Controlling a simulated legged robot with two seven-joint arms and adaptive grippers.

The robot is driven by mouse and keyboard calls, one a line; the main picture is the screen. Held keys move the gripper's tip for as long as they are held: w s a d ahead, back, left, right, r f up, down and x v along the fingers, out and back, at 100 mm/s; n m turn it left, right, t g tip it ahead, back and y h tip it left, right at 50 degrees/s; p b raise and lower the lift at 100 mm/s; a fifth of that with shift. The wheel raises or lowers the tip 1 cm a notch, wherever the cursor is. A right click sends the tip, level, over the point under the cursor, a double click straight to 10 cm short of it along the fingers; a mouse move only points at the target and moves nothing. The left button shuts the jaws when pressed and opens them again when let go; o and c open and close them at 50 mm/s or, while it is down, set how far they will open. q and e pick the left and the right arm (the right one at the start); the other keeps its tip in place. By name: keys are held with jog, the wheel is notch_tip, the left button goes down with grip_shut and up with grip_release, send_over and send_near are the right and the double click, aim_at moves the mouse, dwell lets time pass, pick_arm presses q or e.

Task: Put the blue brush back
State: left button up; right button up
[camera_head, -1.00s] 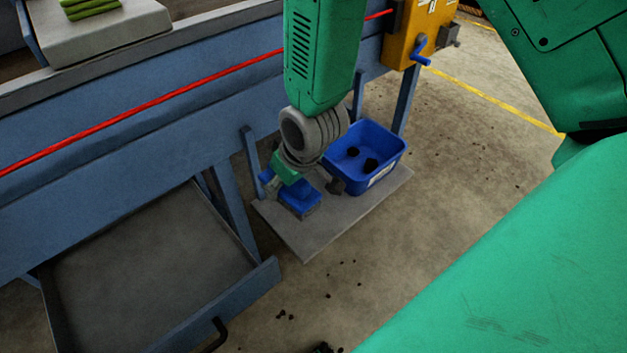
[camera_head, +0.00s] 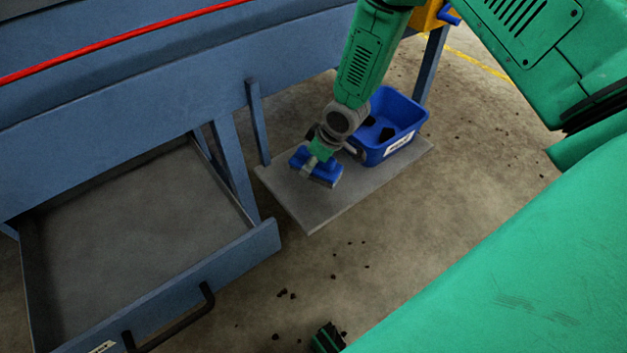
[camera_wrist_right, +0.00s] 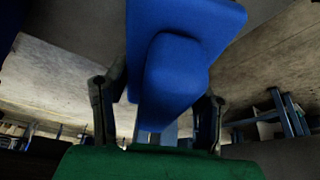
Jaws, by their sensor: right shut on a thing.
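The blue brush (camera_head: 318,167) is in my right gripper (camera_head: 326,152), whose arm comes in from the top right. In the right wrist view the brush (camera_wrist_right: 178,62) fills the upper middle, its blue body between the two dark fingers of the gripper (camera_wrist_right: 156,112). In the head view the brush is over the grey board (camera_head: 309,214), left of the blue bin. I cannot tell whether it touches the board. My left gripper does not show clearly.
A blue bin (camera_head: 405,141) with dark clumps stands on the board's far end. An open, empty-looking drawer (camera_head: 225,266) with a dark handle juts out at the left. A blue machine leg (camera_head: 236,168) stands between drawer and board. Dark crumbs lie on the floor.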

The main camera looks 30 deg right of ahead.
aim_at(312, 186)
jog(key=f, duration=0.2)
jog(key=shift+a+f, duration=0.25)
jog(key=shift+f, duration=0.05)
notch_tip(312, 186, down, 3)
jog(key=shift+d+f+b, duration=0.15)
jog(key=shift+b, duration=0.65)
jog(key=shift+c, duration=0.7)
jog(key=shift+f, duration=0.1)
jog(key=o, duration=1.5)
jog(key=shift+c, duration=0.2)
